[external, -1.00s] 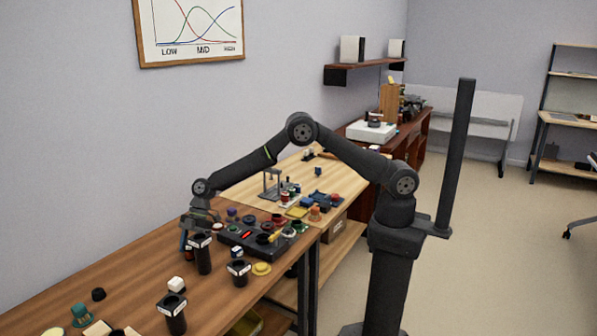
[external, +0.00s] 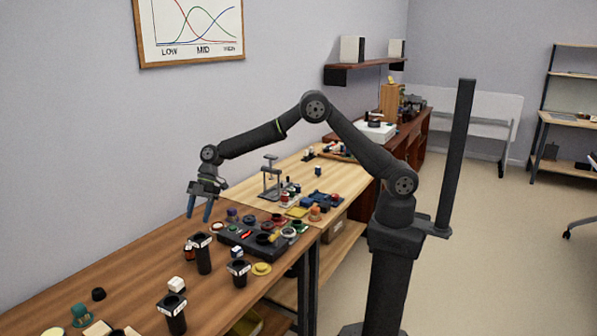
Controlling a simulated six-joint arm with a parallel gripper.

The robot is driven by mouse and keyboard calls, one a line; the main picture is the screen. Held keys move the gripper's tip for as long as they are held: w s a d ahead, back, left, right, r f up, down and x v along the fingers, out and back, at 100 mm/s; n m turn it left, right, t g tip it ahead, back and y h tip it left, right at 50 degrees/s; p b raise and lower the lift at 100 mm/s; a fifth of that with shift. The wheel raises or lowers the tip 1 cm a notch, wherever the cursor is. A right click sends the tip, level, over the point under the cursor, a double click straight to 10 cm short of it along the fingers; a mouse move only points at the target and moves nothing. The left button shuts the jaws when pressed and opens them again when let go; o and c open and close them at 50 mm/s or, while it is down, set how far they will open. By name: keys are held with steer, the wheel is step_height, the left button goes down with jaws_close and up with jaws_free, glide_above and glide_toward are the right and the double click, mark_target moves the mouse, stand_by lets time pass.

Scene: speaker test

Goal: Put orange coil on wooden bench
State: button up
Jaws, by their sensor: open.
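A small orange piece (external: 315,213), which looks like the orange coil, sits near the right edge of the lighter wooden bench (external: 245,190). A small dark reddish-orange item (external: 189,252) stands on the browner wooden bench (external: 130,270), beside a tall black cup; it is too small to tell what it is. My gripper (external: 199,211) is open with blue fingers pointing down. It hangs above the far side of the browner bench, above the reddish-orange item, with nothing visible between the fingers.
Black labelled cups (external: 203,255) stand below and right of my gripper. A black tray (external: 250,240) with several small parts lies where the benches meet. A grey press-like stand (external: 270,178) rises on the lighter bench. The brown bench's left middle is largely clear.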

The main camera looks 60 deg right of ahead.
mark_target(191, 252)
stand_by(0.4)
steer(key=a+f, duration=0.1)
steer(key=f, duration=0.1)
steer(key=a+f+h, duration=0.1)
steer(key=a+f, duration=0.1)
steer(key=f, duration=0.1)
steer(key=a+f+h, duration=0.1)
steer(key=f, duration=0.1)
steer(key=shift+s+a+f, duration=0.15)
steer(key=shift+a+f, duration=0.05)
steer(key=shift+f, duration=0.05)
steer(key=shift+x, duration=2.85)
steer(key=shift+a, duration=0.1)
steer(key=c, duration=1.1)
steer(key=shift+c, duration=0.4)
steer(key=shift+s+r, duration=0.15)
